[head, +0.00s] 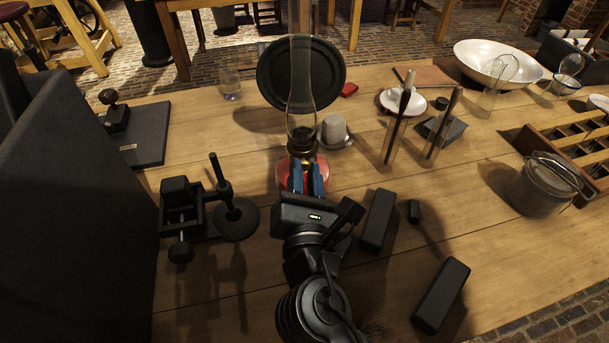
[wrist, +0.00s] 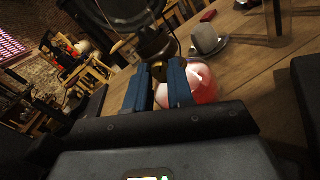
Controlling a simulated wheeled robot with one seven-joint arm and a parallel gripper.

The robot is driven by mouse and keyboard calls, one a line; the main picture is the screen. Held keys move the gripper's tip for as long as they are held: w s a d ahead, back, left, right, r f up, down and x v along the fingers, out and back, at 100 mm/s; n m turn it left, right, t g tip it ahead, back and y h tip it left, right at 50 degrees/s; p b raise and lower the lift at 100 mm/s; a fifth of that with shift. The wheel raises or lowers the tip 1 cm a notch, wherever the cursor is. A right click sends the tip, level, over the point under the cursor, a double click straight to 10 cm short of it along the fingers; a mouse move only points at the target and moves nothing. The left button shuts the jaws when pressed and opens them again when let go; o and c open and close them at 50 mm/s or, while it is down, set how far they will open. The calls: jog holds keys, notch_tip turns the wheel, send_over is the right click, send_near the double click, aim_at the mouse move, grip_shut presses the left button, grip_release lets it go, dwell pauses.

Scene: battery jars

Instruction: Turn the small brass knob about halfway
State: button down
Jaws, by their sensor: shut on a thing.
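An oil lamp stands on the wooden table, with a tall clear glass chimney (head: 301,85), a brass burner (head: 303,138) and a red base (head: 286,172). The burner (wrist: 155,45) and the red base (wrist: 203,82) also show in the wrist view. My gripper (head: 308,172) reaches the near side of the lamp, its blue fingers at burner height. In the wrist view my gripper (wrist: 158,78) is shut on the small brass knob below the burner. The knob is mostly hidden between the fingertips, so its turn angle cannot be told.
A round black disc (head: 318,74) stands behind the chimney. A grey cup (head: 334,129) is close right of the lamp. A black clamp stand (head: 236,217) is at left; black blocks (head: 378,220) lie at right. Glass jars with rods (head: 390,145) stand further right.

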jog(key=m+b, duration=0.2)
jog(key=m, duration=0.4)
jog(key=shift+f+m, duration=0.15)
jog(key=shift+m, duration=0.15)
jog(key=m+b, duration=0.3)
jog(key=m, duration=0.2)
jog(key=shift+m, duration=0.4)
jog(key=c, duration=1)
grip_release()
jog(key=s, duration=0.7)
jog(key=shift+s+d+b, duration=0.3)
jog(key=shift+s+b, duration=0.05)
jog(key=shift+s, duration=0.05)
